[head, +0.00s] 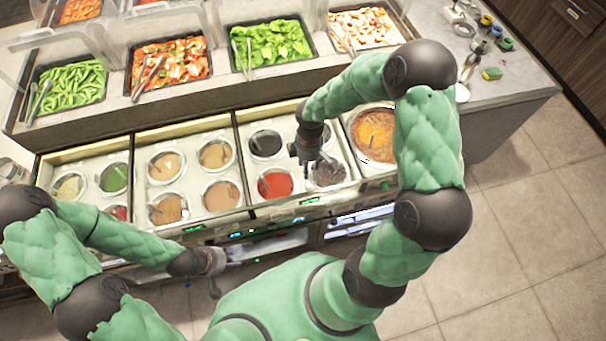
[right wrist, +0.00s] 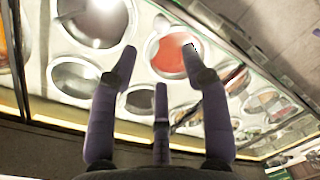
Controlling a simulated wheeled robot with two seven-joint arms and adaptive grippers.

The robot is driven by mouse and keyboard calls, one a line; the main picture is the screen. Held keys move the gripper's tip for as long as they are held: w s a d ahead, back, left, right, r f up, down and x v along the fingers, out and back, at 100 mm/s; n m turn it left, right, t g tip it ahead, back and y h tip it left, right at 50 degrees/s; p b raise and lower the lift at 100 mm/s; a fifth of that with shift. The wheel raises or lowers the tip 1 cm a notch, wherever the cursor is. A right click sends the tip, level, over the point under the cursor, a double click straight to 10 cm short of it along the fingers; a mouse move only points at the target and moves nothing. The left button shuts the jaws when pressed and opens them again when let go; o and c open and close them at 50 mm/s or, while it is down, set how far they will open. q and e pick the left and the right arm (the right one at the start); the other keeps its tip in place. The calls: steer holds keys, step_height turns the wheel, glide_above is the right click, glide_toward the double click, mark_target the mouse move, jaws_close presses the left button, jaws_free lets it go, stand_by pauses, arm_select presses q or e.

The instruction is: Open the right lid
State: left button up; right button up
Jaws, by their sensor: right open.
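The sauce counter has round wells with steel rims, in framed sections. I cannot make out a separate closed lid; the sauces in the wells show. My right gripper (head: 308,150) is above the third section, over the wells with red sauce (head: 276,184) and dark sauce (head: 327,172). In the right wrist view its fingers (right wrist: 160,62) are spread and empty. The red sauce well (right wrist: 170,54) lies beyond the fingertips, with a dark well (right wrist: 75,80) to the left. Whether a finger touches the counter is unclear. My left gripper (head: 214,274) is low by the counter's front; its fingers are unclear.
A large soup well (head: 374,134) is at the right end. Behind are trays of green beans (head: 68,84), red food (head: 168,62), leafy greens (head: 270,44) and pale chopped food (head: 365,28). Small items lie on the right worktop (head: 515,85). The tiled floor (head: 530,230) is clear.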

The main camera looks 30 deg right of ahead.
mark_target(308, 184)
steer(key=f, duration=0.6)
steer(key=s+f+b, duration=0.1)
steer(key=f, duration=0.3)
steer(key=shift+s+a, duration=0.1)
steer(key=shift+a, duration=0.2)
jaws_close()
